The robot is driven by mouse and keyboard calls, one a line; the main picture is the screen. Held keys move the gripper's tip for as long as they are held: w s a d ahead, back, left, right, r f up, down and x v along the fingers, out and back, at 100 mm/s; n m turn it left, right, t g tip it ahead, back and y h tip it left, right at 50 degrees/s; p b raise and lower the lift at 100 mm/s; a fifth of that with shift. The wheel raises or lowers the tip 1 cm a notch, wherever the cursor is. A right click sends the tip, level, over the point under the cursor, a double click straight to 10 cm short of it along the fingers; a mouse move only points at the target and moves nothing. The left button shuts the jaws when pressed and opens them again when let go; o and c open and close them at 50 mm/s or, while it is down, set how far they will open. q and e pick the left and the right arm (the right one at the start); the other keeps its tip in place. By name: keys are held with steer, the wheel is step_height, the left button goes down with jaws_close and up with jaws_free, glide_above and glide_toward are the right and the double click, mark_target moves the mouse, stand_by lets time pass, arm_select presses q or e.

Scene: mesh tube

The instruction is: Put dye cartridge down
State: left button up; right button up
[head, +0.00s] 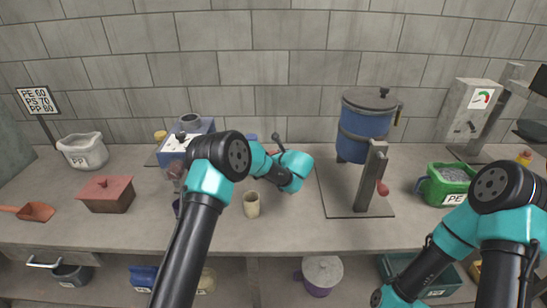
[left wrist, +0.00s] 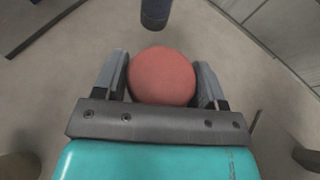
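In the left wrist view, a reddish round thing, which I take to be the dye cartridge (left wrist: 162,76), sits between the two fingers of my left gripper (left wrist: 162,80). Both fingers touch its sides or nearly so, and the gripper appears shut on it. In the head view, my left gripper (head: 276,152) is over the back middle of the counter, mostly hidden behind my own arm. Only a bit of red shows there. I cannot tell how high the cartridge is above the counter. My right gripper is out of view; only its arm shows at the lower right.
A beige cup (head: 252,206) stands in front of my left gripper. A blue lidded drum (head: 366,125) and a red-handled press post (head: 371,180) stand to the right. A green PE bin (head: 446,186) is at right.

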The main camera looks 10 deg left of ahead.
arm_select(q)
steer(key=o, duration=0.4)
steer(key=shift+c, duration=0.2)
steer(key=shift+r, duration=0.15)
steer(key=shift+d+r, duration=0.1)
steer(key=v, duration=1.1)
steer(key=shift+s+d, duration=0.25)
steer(key=shift+s, duration=0.05)
steer(key=shift+r, duration=0.15)
